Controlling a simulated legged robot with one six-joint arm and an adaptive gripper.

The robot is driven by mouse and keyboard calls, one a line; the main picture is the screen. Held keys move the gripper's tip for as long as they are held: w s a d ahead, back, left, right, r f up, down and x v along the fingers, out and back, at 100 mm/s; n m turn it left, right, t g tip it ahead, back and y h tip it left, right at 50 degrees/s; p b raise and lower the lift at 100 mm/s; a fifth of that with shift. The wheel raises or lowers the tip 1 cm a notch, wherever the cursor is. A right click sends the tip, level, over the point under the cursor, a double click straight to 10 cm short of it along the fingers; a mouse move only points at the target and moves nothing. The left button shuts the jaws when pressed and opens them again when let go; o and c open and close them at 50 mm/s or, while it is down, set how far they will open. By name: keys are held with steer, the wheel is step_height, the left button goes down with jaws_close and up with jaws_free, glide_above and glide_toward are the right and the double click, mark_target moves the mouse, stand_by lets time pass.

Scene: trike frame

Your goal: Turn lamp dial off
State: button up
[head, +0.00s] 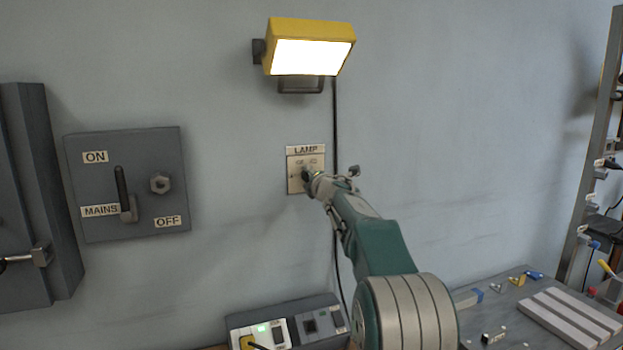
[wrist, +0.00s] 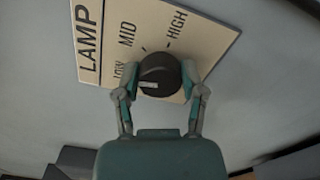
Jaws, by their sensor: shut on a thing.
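The lamp dial (wrist: 160,74) is a round black knob on a cream plate (wrist: 112,20) marked LAMP, with LOW, MID and HIGH showing in the wrist view. My gripper (wrist: 160,90) is shut on the dial, one finger on each side. A light bar on the knob's face lies roughly level in the wrist view. Any OFF mark is hidden or out of that view. In the head view the plate (head: 293,184) is on the wall, and my gripper (head: 308,178) covers the dial. The yellow lamp (head: 312,28) above is brightly lit.
A grey MAINS switch box (head: 145,215) with a black lever is on the wall to the left. A black cable (head: 335,120) runs down beside the plate. A power unit (head: 285,320) and a bench (head: 525,300) with bars and small parts stand below.

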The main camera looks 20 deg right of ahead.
steer(key=n, duration=0.4)
steer(key=shift+w+a+f+n, duration=0.1)
steer(key=shift+a+f+n, duration=0.1)
steer(key=shift+f+n, duration=0.15)
steer(key=n, duration=0.3)
steer(key=shift+f+n, duration=0.1)
steer(key=shift+n, duration=0.25)
steer(key=n, duration=0.3)
steer(key=shift+n, duration=2.1)
steer(key=o, duration=1.1)
steer(key=shift+o, duration=0.2)
steer(key=shift+r, duration=0.25)
